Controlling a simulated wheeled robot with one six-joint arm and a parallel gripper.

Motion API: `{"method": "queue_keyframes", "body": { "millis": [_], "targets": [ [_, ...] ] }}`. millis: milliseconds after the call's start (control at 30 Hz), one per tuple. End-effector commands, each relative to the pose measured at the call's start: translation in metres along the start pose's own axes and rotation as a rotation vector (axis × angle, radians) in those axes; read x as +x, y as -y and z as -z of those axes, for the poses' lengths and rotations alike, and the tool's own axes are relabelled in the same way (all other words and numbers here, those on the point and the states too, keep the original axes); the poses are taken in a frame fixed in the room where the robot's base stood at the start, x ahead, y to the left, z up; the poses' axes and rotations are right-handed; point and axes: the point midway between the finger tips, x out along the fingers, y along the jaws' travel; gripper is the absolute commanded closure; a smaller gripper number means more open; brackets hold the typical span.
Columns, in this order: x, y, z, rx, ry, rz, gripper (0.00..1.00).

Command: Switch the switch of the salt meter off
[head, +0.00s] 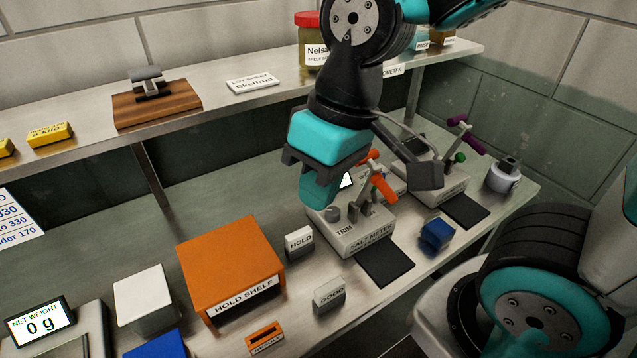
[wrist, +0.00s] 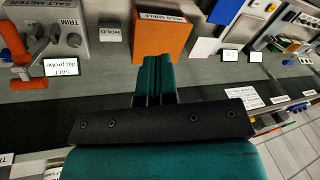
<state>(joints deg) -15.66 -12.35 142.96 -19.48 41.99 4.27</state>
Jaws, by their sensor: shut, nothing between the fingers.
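The salt meter (head: 362,238) is a grey box on the bench with a front label, a TRIM knob (head: 332,213), small grey upright parts on top and an orange-handled lever (head: 383,188). I cannot tell which way its switch is set. Its small lit display (head: 346,181) is partly hidden by my gripper. In the wrist view the salt meter (wrist: 80,48) is at the upper left, with the lit display (wrist: 62,67) beside it. My gripper (head: 318,195) points down, shut and empty, just behind and left of the meter. Its closed fingers show in the wrist view (wrist: 157,75).
A similar meter (head: 455,187) with a purple-handled lever stands to the right. An orange hold shelf (head: 230,262), a HOLD block (head: 299,240) and a GOOD block (head: 329,294) stand left and front. A blue block (head: 436,234) sits right of a dark pad (head: 385,262). A raised shelf (head: 225,105) runs behind.

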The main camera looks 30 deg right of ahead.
Motion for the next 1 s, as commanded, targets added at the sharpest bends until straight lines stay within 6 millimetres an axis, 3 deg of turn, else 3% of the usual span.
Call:
{"method": "queue_keyframes", "body": {
  "millis": [133, 233, 367, 500, 700, 833, 1000],
  "targets": [
    [0.003, -0.006, 0.005, 0.032, 0.005, -0.018, 1.00],
    [0.011, -0.025, 0.018, 0.128, 0.020, -0.071, 1.00],
    [0.031, -0.070, 0.044, 0.352, 0.043, -0.210, 1.00],
    [0.056, -0.129, 0.070, 0.643, 0.043, -0.417, 1.00],
    [0.084, -0.200, 0.090, 0.991, -0.015, -0.718, 1.00],
    [0.094, -0.227, 0.094, 1.134, -0.070, -0.865, 1.00],
    [0.099, -0.244, 0.094, 1.225, -0.119, -0.967, 1.00]
  ]
}}
